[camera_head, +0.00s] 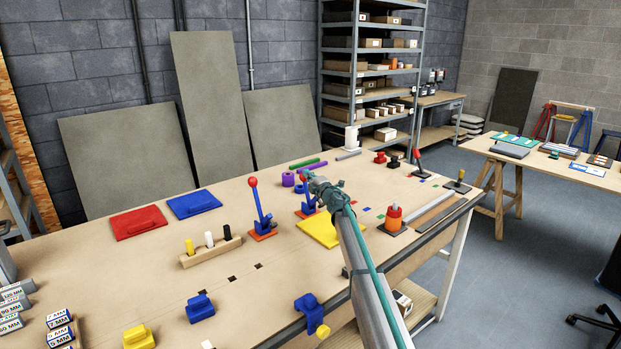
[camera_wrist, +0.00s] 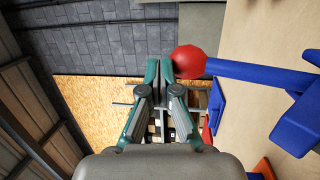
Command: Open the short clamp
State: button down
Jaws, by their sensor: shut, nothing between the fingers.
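Two blue clamps with orange bases stand on the workbench. The left one (camera_head: 264,222) has an upright lever with a red ball knob. The other (camera_head: 302,204) is partly hidden behind my gripper (camera_head: 312,181). In the wrist view my gripper (camera_wrist: 159,72) has its fingers together, with nothing between them. A red ball knob (camera_wrist: 188,61) on a blue lever (camera_wrist: 245,72) is right beside the fingertips; I cannot tell if they touch. A blue clamp body (camera_wrist: 299,125) is at the right edge. I cannot tell for sure which clamp is the short one.
A yellow plate (camera_head: 318,232) lies in front of the second clamp. A wooden block with coloured pegs (camera_head: 211,252) is to the left. Red (camera_head: 139,222) and blue (camera_head: 194,204) panels lie at the back left.

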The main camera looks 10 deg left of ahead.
jog(key=shift+a, duration=0.1)
dwell(0.5)
jog(key=s+d+r, duration=0.7)
jog(key=s+d, duration=0.1)
jog(key=shift+s+r, duration=0.3)
jog(key=shift+s, duration=0.05)
jog(key=shift+r, duration=0.1)
